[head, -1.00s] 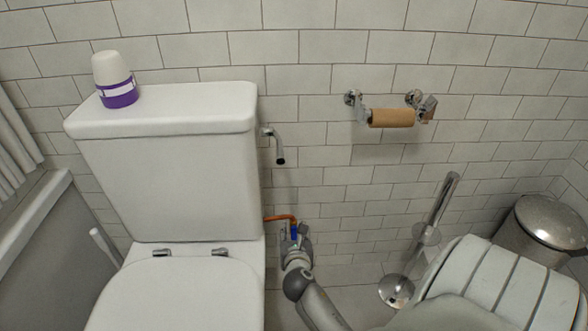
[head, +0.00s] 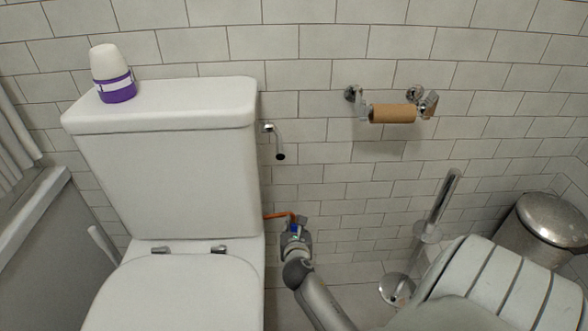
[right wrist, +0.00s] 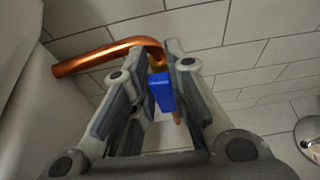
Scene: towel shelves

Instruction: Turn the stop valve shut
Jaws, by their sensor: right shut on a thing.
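The stop valve has a blue handle (right wrist: 161,92), which shows between my right gripper's fingers in the right wrist view. A copper pipe (right wrist: 105,57) bends at the valve and runs left toward the toilet. In the head view the pipe (head: 274,216) and a bit of the blue handle (head: 294,229) show low on the wall, right of the cistern. My right gripper (head: 296,233) is at the valve there, and its fingers (right wrist: 168,75) are shut on the handle in the right wrist view. The valve body is mostly hidden. My left gripper is not in view.
The toilet cistern (head: 165,150) stands close to the left of the valve. A toilet brush (head: 440,205) and a metal bin (head: 545,230) are to the right. A roll holder with a bare cardboard tube (head: 393,113) is on the wall above.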

